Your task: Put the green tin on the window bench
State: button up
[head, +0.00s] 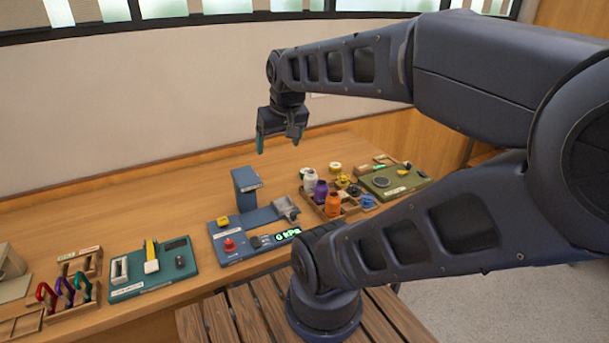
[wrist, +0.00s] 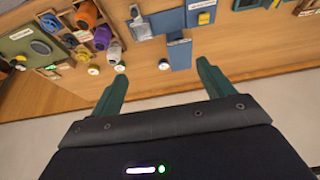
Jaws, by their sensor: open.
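I cannot make out a green tin in either view. My gripper (head: 280,142) hangs above the long wooden counter, its fingers pointing down, open and with nothing seen between them. In the wrist view its two green fingers (wrist: 162,71) stand wide apart. The wooden counter (head: 130,220) runs below the windows. A slatted wooden bench (head: 235,315) stands in front of it, partly hidden by my arm. I cannot tell which of these is the window bench.
The counter holds a blue device (head: 226,245) with a display, a teal board (head: 165,275), a wooden tray (head: 347,207) of coloured bottles and spools, and a green board (head: 405,190). Coloured carabiners (head: 65,292) sit at the left.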

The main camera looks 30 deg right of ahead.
jog(key=w+d+f+m+t+y, duration=0.15)
jog(key=w+f, duration=0.25)
jog(key=w, duration=0.7)
jog(key=w+d+f+m+t, duration=0.1)
jog(key=w+d+f, duration=0.25)
jog(key=w, duration=0.75)
jog(key=w+d+f+m+h, duration=0.1)
jog(key=w+d+f, duration=0.1)
jog(key=d+f, duration=0.4)
jog(key=w+d+f+m+g+h, duration=0.1)
jog(key=w+d+f+m+h, duration=0.1)
jog(key=d+f, duration=0.3)
jog(key=w+d+f+m+g+h, duration=0.1)
jog(key=w+d+f+h, duration=0.1)
jog(key=d+f, duration=0.4)
jog(key=shift+s+x, duration=0.15)
jog(key=shift+x, duration=0.65)
jog(key=shift+s+x, duration=0.15)
jog(key=shift+x, duration=0.65)
jog(key=shift+w+f, duration=0.15)
jog(key=shift+f, duration=0.35)
jog(key=shift+w+d+f, duration=0.15)
jog(key=shift+w+f, duration=0.2)
jog(key=shift+f, duration=0.3)
jog(key=shift+x, duration=2.5)
